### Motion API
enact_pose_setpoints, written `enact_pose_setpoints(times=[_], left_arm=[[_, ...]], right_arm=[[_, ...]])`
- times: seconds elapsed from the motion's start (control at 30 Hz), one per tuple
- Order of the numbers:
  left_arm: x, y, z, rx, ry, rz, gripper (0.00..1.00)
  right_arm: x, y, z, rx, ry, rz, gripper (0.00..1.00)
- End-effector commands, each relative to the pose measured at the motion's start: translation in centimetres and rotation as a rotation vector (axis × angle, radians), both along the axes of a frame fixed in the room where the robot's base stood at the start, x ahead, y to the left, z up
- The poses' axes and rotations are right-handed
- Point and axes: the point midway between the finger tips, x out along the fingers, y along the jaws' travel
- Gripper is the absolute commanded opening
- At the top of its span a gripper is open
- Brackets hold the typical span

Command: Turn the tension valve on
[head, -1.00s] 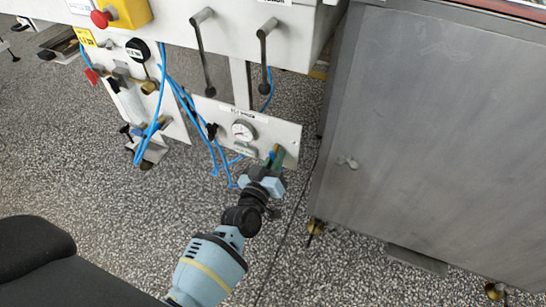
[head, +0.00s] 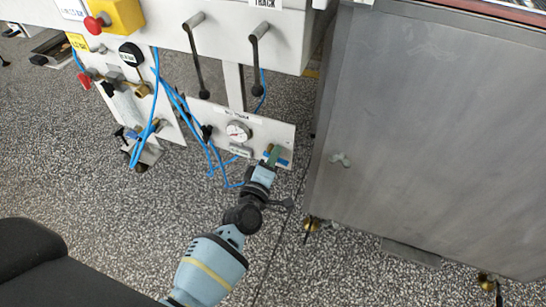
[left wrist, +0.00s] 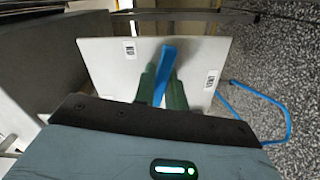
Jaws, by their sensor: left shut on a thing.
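The tension valve's blue handle (left wrist: 166,66) stands out from a white panel in the left wrist view. In the head view, parts of the blue handle (head: 283,162) show at the panel's lower right, slanting across it. My left gripper (head: 273,154) has its green fingers on either side of the handle and is shut on it. The fingers also show in the left wrist view (left wrist: 162,88). The valve body is mostly hidden behind the fingers. My right gripper is not in view.
The white panel (head: 262,132) carries a round gauge (head: 238,131) left of the valve. Blue hoses (head: 212,158) hang at its left. Two dark levers (head: 256,65) hang above. A large grey metal cabinet (head: 430,130) stands close on the right. Speckled floor lies open below.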

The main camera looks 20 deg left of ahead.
Motion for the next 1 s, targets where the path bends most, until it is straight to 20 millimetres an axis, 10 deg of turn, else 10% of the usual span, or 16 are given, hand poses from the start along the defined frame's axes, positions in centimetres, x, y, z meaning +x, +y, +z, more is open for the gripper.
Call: enact_pose_setpoints(times=[1.0], left_arm=[[0.0, -0.01, 0.53, -0.255, 0.008, 0.002, 0.0]], right_arm=[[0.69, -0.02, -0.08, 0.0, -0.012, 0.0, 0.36]])
